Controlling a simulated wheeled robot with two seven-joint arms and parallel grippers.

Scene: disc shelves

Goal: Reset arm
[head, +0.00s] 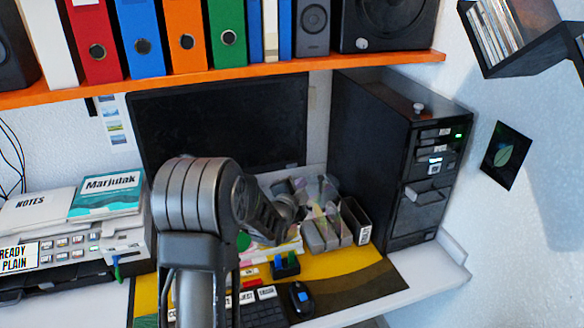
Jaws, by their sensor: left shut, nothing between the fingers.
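My left arm rises from the bottom of the head view and bends at a large grey joint in front of the desk. Its wrist reaches right, toward the desk organizer (322,236). My left gripper (312,192) is small and partly lost against the clutter there. It is shut with nothing held, and I cannot tell whether it touches anything. My right gripper is not in view.
A dark monitor (215,115) stands behind the arm, with a black computer tower (385,150) to its right. An orange shelf (240,72) with binders hangs above. A printer (125,240) is left, a keyboard (262,312) and mouse (301,298) in front.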

